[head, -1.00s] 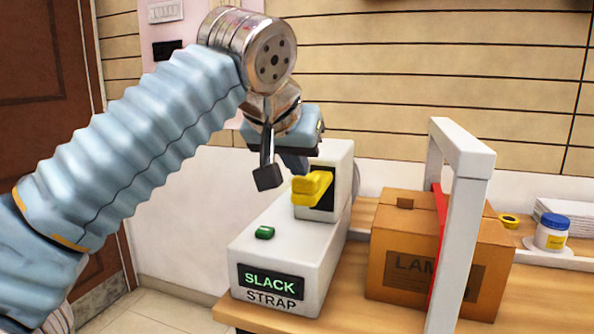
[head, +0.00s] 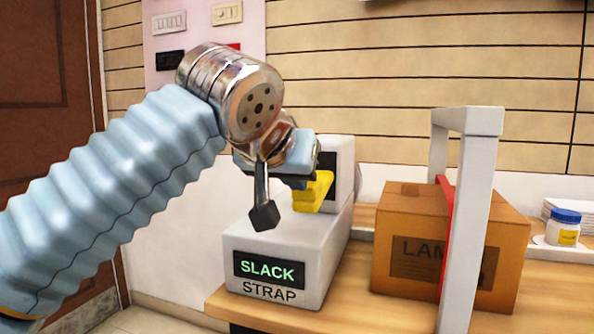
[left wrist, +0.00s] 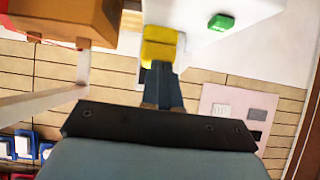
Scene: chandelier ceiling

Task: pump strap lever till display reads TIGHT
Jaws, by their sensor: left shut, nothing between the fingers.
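The white strap machine (head: 290,215) stands on the table with STRAP on its front. Its display (head: 269,269) reads SLACK in green. The yellow lever (head: 314,194) sticks out of a dark slot in its upright part. My left gripper (head: 303,182) is shut and empty, right at the lever. In the left wrist view the closed fingertips (left wrist: 161,98) are close below the yellow lever (left wrist: 160,45); I cannot tell if they touch. A green button (left wrist: 221,22) shows there, hidden in the head view. A red strap (head: 446,235) runs over the cardboard box (head: 405,215). My right gripper is not in view.
A white frame (head: 478,190) stands over the box, right of the machine. A blue-lidded jar (head: 564,228) stands at the far right. The tiled wall is behind. Some bare wooden table (head: 365,305) lies in front of the box.

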